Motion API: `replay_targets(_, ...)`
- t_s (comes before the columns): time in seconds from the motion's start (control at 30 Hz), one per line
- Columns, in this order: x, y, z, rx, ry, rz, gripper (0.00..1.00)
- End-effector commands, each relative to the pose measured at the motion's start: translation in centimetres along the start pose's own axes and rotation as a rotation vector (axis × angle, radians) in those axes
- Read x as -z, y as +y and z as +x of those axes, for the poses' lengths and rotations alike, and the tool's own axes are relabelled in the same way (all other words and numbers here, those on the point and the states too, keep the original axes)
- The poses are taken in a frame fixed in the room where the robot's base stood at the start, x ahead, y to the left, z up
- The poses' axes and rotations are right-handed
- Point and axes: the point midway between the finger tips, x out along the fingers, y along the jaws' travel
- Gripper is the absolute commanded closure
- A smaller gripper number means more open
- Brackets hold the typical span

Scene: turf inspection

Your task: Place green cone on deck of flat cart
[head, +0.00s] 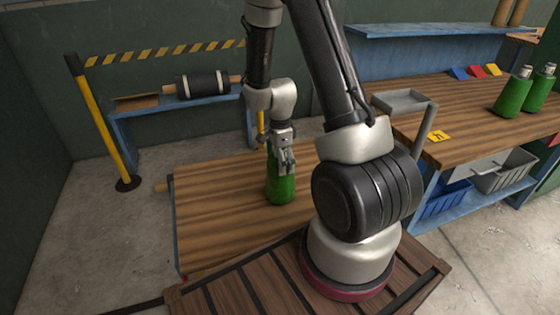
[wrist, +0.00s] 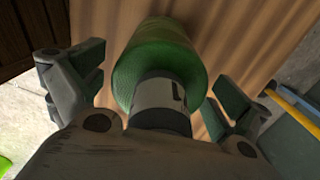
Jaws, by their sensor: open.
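The green cone (head: 280,188) stands upright on the wooden deck (head: 215,210) of what looks like the flat cart, near the deck's right side. My gripper (head: 284,165) is just above it, pointing down, and partly hides its top. In the wrist view the cone's green body (wrist: 160,60) and grey neck (wrist: 160,103) lie between the spread fingers of my gripper (wrist: 155,95). The fingers are open, with a visible gap on both sides of the cone. The cone's base appears to rest on the deck.
Two more green cones (head: 513,92) (head: 538,90) stand on the workbench (head: 465,100) at the right. A grey tray (head: 400,101) is at the bench's near corner. A yellow post (head: 103,130) and a blue stand (head: 190,104) are behind. The deck left of the cone is clear.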

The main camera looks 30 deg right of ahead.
Motion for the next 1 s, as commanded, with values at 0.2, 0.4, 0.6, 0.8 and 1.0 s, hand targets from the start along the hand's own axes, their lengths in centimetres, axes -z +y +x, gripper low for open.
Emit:
replay_targets(0.2,0.0,-0.1,-2.6,0.005,-0.001,0.000,0.00)
replay_targets(0.4,0.0,-0.1,-7.2,0.006,-0.001,0.000,0.00)
replay_targets(0.6,0.0,-0.1,-10.8,0.004,0.000,0.000,0.00)
replay_targets(0.8,-0.1,0.2,-13.2,0.014,-0.002,-0.041,0.00)
replay_targets(1.0,-0.3,3.5,-20.8,0.103,0.006,-0.414,0.00)
